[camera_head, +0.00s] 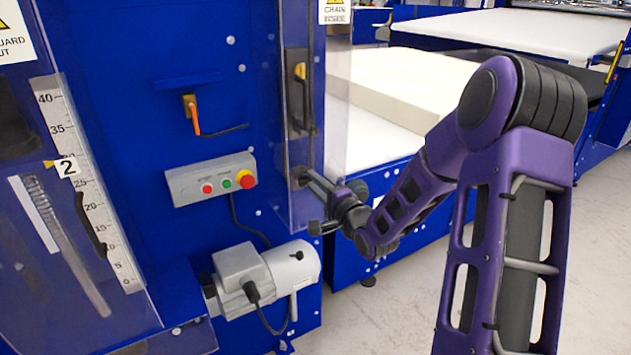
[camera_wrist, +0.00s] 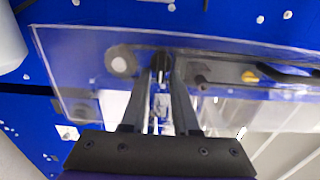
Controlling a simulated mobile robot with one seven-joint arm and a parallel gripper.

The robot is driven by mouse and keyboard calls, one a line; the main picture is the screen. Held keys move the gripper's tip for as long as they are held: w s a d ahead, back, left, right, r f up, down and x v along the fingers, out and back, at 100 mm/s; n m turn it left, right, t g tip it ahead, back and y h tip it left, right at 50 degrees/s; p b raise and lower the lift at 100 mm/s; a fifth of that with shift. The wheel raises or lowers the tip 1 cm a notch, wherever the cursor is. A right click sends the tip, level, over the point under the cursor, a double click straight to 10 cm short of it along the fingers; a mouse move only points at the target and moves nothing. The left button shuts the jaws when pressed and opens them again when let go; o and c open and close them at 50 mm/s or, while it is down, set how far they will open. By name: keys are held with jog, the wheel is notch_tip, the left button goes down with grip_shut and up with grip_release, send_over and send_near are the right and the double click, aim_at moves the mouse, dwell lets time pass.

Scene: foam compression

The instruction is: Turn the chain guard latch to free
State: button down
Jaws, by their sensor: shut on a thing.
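The chain guard (camera_head: 284,150) is a clear upright panel on the blue machine's right column, under a "CHAIN" sign. Its latch (camera_head: 297,174) is a small dark piece low on the panel, partly hidden by my gripper (camera_head: 306,177). My gripper reaches it from the right. In the wrist view my gripper (camera_wrist: 162,72) has its two fingers closed on the dark latch (camera_wrist: 160,59) at the clear panel (camera_wrist: 85,45). The fingers hide much of the latch, and its exact turn angle is hard to tell.
A control box (camera_head: 210,178) with red and green buttons and an orange-handled switch (camera_head: 194,115) are to the left. A grey motor (camera_head: 265,272) juts out below. A foam block (camera_head: 405,85) lies on the conveyor behind my arm. The floor at right is clear.

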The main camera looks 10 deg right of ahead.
jog(key=shift+a, duration=0.1)
dwell(0.3)
jog(key=c, duration=0.9)
grip_release()
jog(key=shift+s, duration=0.1)
